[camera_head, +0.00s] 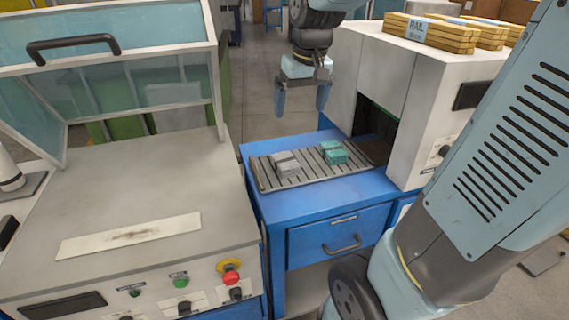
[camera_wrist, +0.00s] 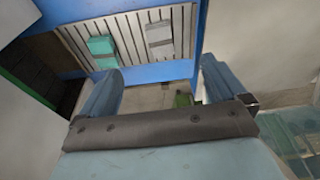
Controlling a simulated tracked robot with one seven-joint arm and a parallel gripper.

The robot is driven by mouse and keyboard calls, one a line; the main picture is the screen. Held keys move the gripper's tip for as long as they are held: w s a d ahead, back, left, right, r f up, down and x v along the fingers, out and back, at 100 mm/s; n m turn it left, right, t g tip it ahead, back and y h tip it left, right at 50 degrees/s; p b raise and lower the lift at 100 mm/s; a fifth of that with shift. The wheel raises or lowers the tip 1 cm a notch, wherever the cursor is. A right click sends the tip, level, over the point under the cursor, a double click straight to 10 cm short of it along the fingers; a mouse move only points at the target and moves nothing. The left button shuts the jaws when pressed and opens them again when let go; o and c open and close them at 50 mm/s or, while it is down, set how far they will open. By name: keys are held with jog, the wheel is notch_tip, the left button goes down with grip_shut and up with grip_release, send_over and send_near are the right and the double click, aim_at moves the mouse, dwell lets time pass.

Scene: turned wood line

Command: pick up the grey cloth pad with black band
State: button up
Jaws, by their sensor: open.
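The grey cloth pad (camera_head: 285,163) lies on a slatted tray (camera_head: 262,176) on the blue cabinet, left of a teal pad (camera_head: 331,153). The black band cannot be made out clearly at this size. My gripper (camera_head: 302,112) is open and empty, in the air above and behind the tray, apart from the pads. In the wrist view the grey pad (camera_wrist: 159,40) lies on the slats beyond my open fingers (camera_wrist: 160,78), with the teal pad (camera_wrist: 102,50) to its left.
A grey bench (camera_head: 130,195) with a raised clear hood (camera_head: 110,50) stands left. The blue cabinet's front top (camera_head: 320,195) is clear.

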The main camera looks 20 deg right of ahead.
jog(key=w+f+g, duration=0.2)
jog(key=w+f, duration=0.5)
jog(key=w, duration=0.3)
send_over(286, 160)
jog(key=f, duration=0.8)
jog(key=shift+w+f, duration=0.35)
jog(key=shift+w, duration=0.05)
jog(key=shift+s+f, duration=0.2)
jog(key=shift+f, duration=1.2)
jog(key=shift+s+f, duration=0.15)
jog(key=shift+f, duration=1.2)
jog(key=c, duration=1.1)
jog(key=shift+r, duration=0.15)
jog(key=shift+c, duration=0.2)
